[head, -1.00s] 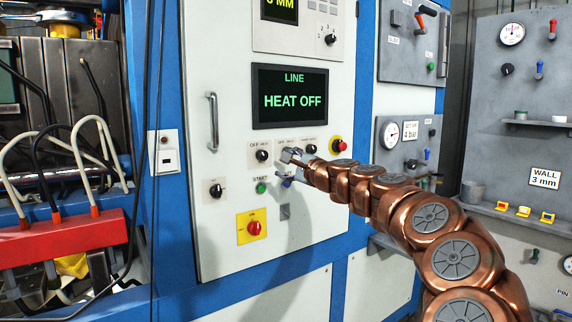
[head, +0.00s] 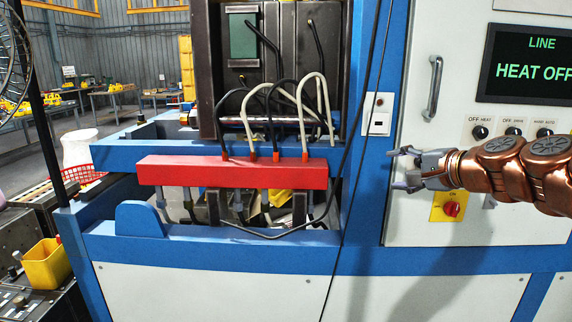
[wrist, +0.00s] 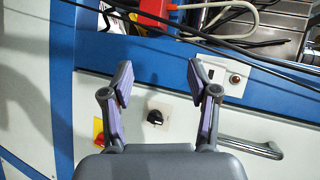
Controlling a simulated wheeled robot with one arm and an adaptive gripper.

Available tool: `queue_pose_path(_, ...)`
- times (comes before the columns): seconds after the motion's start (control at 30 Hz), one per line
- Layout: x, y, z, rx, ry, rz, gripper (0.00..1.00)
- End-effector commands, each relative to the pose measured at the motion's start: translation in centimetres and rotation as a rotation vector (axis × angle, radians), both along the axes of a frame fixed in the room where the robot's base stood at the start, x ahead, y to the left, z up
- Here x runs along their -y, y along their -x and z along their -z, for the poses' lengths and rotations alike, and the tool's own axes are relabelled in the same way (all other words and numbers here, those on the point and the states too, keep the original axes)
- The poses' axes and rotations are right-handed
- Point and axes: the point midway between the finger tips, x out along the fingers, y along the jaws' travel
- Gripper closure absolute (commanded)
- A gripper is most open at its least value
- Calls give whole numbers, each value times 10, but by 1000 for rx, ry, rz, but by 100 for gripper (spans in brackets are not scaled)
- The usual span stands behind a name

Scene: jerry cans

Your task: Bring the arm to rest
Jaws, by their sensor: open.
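My gripper (head: 400,169) is at the end of my copper-coloured arm, in front of the white control panel (head: 470,90) in the head view. Its fingers point left, towards the blue machine frame. In the wrist view my gripper (wrist: 158,85) has its two fingers spread apart with nothing between them. A black selector knob (wrist: 155,117) on the panel shows behind the gap. I cannot tell how far the fingers are from the panel.
A display (head: 533,70) reads "HEAT OFF". A door handle (head: 433,88) stands out from the panel. A red manifold (head: 232,173) with hoses sits in the blue frame at left. Black cables (head: 366,110) hang between it and the panel. A yellow bin (head: 46,264) is at far left.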

Motion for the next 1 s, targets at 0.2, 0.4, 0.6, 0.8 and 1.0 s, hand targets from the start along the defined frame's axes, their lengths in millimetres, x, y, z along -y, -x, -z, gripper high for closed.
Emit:
queue_pose_path(0.2,-93,70,58,-143,287,-285,40)
queue_pose_path(0.4,-131,157,124,-304,553,-536,40)
queue_pose_path(0.6,-122,259,184,-509,791,-767,40)
queue_pose_path(0.8,-87,344,217,-704,951,-934,40)
queue_pose_path(1.0,-65,387,228,-811,1008,-1008,40)
